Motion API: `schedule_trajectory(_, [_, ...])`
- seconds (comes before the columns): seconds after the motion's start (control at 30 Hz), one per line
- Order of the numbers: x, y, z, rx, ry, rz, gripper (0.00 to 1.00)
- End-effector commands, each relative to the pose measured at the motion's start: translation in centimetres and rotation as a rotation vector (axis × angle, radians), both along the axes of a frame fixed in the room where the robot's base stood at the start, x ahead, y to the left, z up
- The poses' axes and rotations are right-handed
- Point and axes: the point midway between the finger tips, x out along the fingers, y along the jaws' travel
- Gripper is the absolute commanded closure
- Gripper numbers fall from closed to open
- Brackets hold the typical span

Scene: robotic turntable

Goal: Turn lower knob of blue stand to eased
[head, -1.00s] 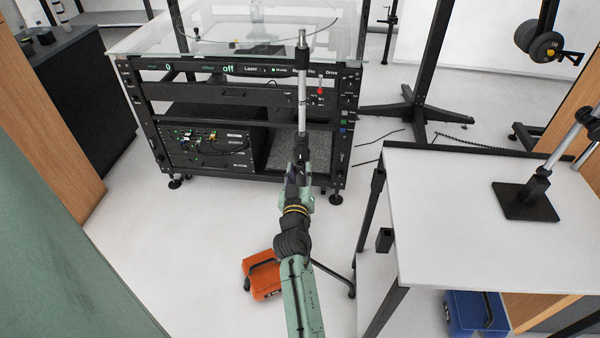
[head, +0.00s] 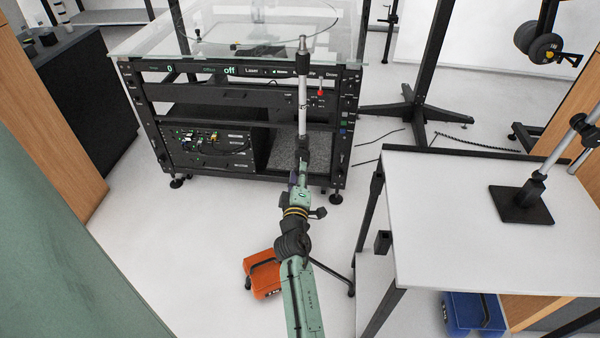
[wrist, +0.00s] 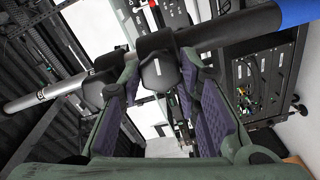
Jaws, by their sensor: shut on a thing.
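The stand is a silver pole (head: 302,95) with a black clamp and knob at its upper part (head: 302,48) and the lower knob (head: 303,148) further down. In the wrist view the pole (wrist: 228,27) runs diagonally, with a blue section (wrist: 297,10) at the upper right. The lower knob (wrist: 158,70) is between my purple-padded fingers. My gripper (head: 299,172) is shut on this knob, seen edge-on in the head view. My arm hides the lower pole; the knob's exact setting cannot be read.
A black equipment rack (head: 210,125) with a glass top (head: 130,40) stands behind the stand. A white table (head: 430,215) is close on the right, bearing another stand (head: 522,203). An orange box (head: 262,274) lies on the floor beside my arm.

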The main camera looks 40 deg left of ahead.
Motion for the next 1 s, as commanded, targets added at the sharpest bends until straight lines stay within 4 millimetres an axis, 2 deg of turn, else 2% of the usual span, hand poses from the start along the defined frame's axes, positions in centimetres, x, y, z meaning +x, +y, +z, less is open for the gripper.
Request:
schedule_trajectory(0.33, [0.04,0.02,0.17,-0.107,-0.076,0.0,0.97])
schedule_trajectory(0.87, [0.05,0.02,0.13,-0.122,-0.087,0.0,0.97])
schedule_trajectory(0.9, [0.05,0.02,0.13,-0.122,-0.087,0.0,0.67])
schedule_trajectory(1.0, [0.04,0.01,0.1,-0.123,-0.086,0.0,0.6])
